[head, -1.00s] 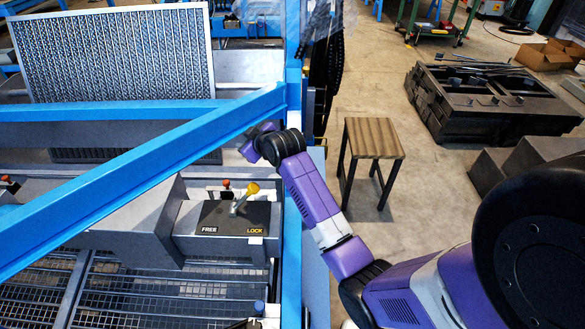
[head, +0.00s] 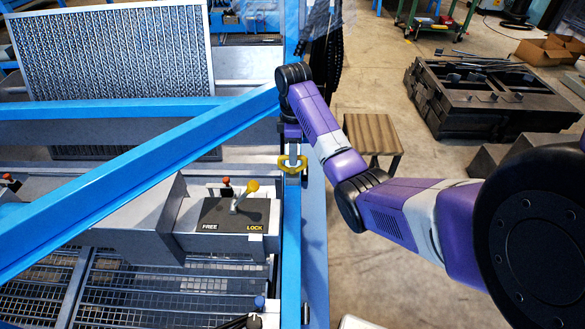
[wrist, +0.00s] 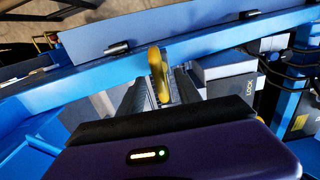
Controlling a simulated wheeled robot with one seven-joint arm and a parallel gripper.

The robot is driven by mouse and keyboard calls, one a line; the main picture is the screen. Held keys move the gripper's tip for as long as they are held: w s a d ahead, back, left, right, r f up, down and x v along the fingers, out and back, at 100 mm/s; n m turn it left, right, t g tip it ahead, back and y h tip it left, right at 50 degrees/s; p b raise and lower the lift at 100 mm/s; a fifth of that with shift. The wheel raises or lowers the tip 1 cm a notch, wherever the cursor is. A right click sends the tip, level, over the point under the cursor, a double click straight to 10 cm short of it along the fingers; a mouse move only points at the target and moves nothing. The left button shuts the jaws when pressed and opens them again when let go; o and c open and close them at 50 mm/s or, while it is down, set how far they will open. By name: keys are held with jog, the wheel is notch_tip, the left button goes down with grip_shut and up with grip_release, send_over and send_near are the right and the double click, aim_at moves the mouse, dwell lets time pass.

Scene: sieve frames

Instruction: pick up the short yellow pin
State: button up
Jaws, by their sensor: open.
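The yellow pin (head: 285,166) shows in the head view as a small yellow handle on the blue upright beam, right of the lever plate. In the wrist view the yellow pin (wrist: 155,62) stands up near the middle, in front of a blue beam. My gripper (wrist: 163,82) is open, with its two grey fingers on either side of the yellow piece. I cannot tell whether either finger touches it. In the head view my gripper (head: 293,155) is partly hidden under my purple wrist. The pin's lower part is hidden.
A lever with a yellow knob (head: 253,186) rises from a dark FREE/LOCK plate (head: 225,215) left of the pin. A blue diagonal beam (head: 130,170) crosses the machine. Open floor lies at the lower right.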

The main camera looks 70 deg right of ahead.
aim_at(292, 170)
notch_tip(292, 170, down, 6)
jog(key=shift+w+r+p, duration=0.1)
jog(key=shift+p, duration=0.2)
jog(key=shift+r, duration=0.1)
grip_shut()
